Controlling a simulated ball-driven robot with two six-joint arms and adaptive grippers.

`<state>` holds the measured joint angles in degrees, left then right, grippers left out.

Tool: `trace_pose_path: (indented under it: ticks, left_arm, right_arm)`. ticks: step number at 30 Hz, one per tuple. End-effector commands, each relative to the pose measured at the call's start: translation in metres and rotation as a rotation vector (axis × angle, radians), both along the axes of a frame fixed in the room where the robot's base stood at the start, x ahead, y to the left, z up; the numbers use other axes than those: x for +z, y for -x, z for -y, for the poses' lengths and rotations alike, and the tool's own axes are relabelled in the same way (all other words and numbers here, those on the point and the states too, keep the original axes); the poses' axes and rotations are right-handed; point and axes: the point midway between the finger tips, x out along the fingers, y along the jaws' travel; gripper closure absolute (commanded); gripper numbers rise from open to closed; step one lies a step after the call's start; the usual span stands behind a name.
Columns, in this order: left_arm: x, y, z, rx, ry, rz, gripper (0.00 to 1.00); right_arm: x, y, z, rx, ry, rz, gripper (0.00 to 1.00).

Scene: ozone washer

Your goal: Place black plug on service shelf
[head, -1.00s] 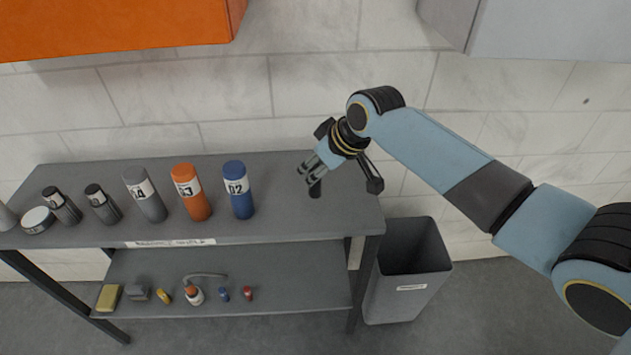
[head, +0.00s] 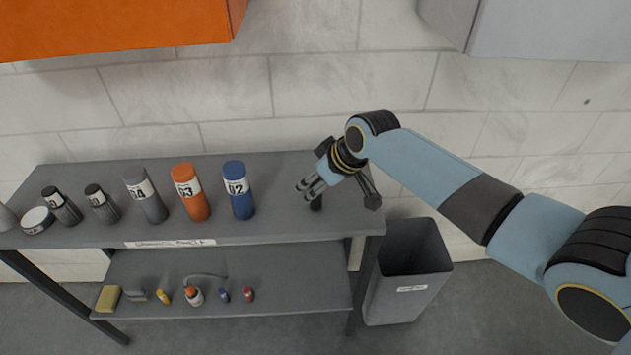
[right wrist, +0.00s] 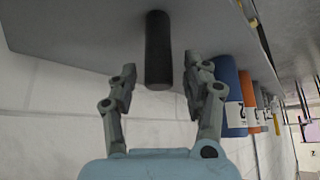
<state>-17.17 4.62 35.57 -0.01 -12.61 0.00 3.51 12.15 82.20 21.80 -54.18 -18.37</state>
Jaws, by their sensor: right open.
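The black plug (head: 316,203) stands upright near the right end of the grey top shelf (head: 280,220), partly hidden behind my right gripper. It is a dark cylinder in the right wrist view (right wrist: 158,50), where the picture is upside down. My right gripper (head: 308,187) is open. In the right wrist view its two fingers (right wrist: 160,72) are on either side of the plug's free end, with gaps on both sides. The top shelf has a white label on its front edge; its text is too small to read surely. My left gripper is out of view.
Blue (head: 239,190), orange (head: 190,192) and grey (head: 145,195) bottles stand left of the plug, with smaller dark jars beyond. The lower shelf (head: 310,290) holds a sponge and small bottles. A grey bin (head: 408,290) stands right of the shelf unit.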

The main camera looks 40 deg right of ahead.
Motion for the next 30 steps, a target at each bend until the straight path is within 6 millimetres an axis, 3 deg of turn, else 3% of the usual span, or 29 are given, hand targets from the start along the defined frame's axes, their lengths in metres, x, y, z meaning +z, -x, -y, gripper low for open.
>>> trace_pose_path:
  ticks: [8,21,30]
  left_arm:
    - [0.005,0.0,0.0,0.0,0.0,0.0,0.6]
    - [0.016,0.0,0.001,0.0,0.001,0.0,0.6]
    - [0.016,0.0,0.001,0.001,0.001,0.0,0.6]
  right_arm:
    - [0.016,0.008,0.003,0.0,0.001,0.001,0.51]
    - [0.092,0.055,0.014,0.001,0.003,0.001,0.51]
    - [0.104,0.063,0.015,0.0,-0.001,0.0,0.51]
